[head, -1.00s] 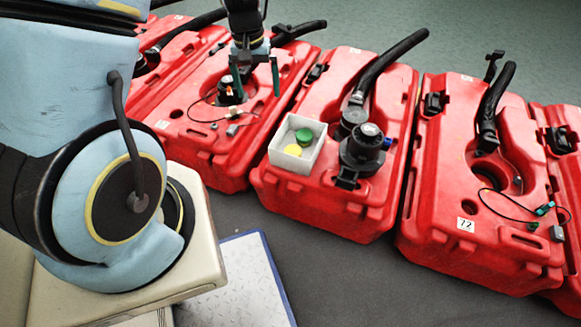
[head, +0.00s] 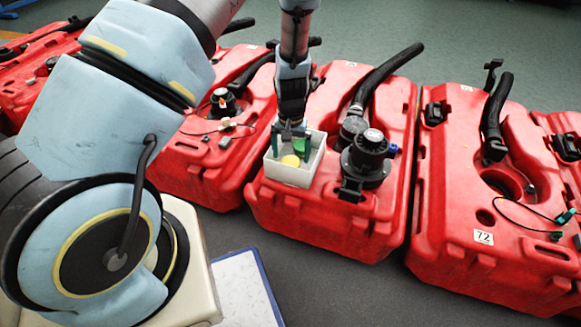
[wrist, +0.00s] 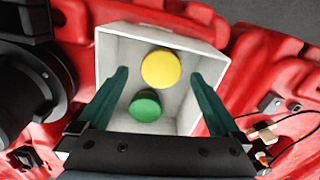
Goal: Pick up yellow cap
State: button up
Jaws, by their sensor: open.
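The yellow cap (head: 291,160) lies in a white open box (head: 288,176) on a red tank. In the wrist view the yellow cap (wrist: 161,69) is in the upper middle of the box, near its far wall. A green cap (wrist: 145,105) lies beside it, closer to my gripper; it also shows in the head view (head: 301,146). My gripper (wrist: 163,83) is open and empty, its two green fingers spread over the box on either side of the caps. In the head view my gripper (head: 291,146) is at the box, pointing down. Whether the fingers touch anything is unclear.
A black pump unit with a hose (head: 367,158) stands on the same tank, right of the box. Other red tanks (head: 495,215) stand in a row on both sides. Cables (wrist: 265,140) lie on the neighbouring tank.

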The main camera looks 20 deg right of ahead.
aim_at(291, 162)
jog(key=f, duration=0.3)
jog(key=f+b, duration=0.1)
jog(key=f, duration=0.1)
jog(key=shift+w, duration=0.25)
jog(key=shift+r, duration=0.1)
jog(key=c, duration=1.3)
